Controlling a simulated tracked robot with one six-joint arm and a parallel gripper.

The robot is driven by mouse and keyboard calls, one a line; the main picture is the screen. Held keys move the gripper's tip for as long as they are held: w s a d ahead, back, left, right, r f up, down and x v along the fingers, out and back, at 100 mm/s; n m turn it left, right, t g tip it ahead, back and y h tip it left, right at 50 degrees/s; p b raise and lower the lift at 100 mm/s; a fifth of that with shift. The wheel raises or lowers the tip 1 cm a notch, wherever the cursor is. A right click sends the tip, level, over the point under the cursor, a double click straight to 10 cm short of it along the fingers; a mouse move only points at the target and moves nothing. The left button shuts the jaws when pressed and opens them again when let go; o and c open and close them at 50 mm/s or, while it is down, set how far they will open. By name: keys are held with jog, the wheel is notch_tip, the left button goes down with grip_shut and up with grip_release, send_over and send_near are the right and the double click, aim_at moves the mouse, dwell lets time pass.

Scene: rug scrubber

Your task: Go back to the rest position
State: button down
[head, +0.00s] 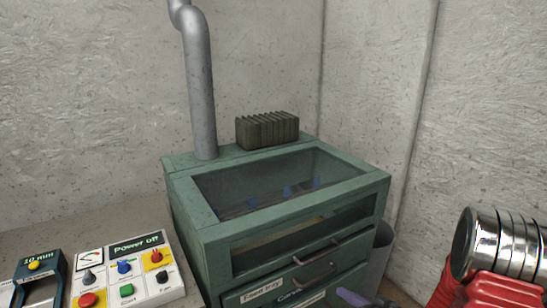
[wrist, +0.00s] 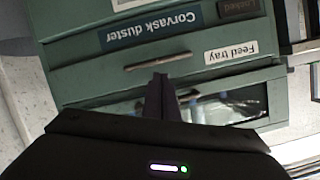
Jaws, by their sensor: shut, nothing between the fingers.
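My gripper (wrist: 160,90) is shut and empty in the wrist view. Its dark fingers point at the front of the green duster cabinet (wrist: 85,75), which appears upside down there. The fingertips overlap the area just beside the feed tray handle (wrist: 158,60); I cannot tell whether they touch. In the head view the cabinet (head: 190,215) stands in the middle, with a glass top and front window. Its feed tray drawer looks closed, and its handle (head: 315,277) shows. A purple tip (head: 352,298) shows at the bottom edge; I cannot tell what it belongs to.
A grey pipe (head: 200,85) rises from the cabinet top beside a ribbed dark block (head: 267,130). A dark bin (head: 382,248) stands right of the cabinet. Walls close the back.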

jog(key=s+a+r+m+g, duration=0.25)
jog(key=s+a+g, duration=0.3)
jog(key=s, duration=0.45)
jog(key=s+a+r+m+g, duration=0.2)
jog(key=s+a+m+g, duration=0.15)
jog(key=s+g, duration=0.4)
jog(key=s+d+r+t+h, duration=0.2)
jog(key=s+d+r+h, duration=0.2)
jog(key=s+r+h, duration=0.35)
notch_tip(320, 180, up, 12)
jog(key=s+a+n+t, duration=0.2)
jog(key=s+n+t, duration=0.1)
jog(key=n+t, duration=0.1)
jog(key=shift+r+t, duration=0.2)
jog(key=shift+t, duration=0.1)
jog(key=shift+a, duration=0.1)
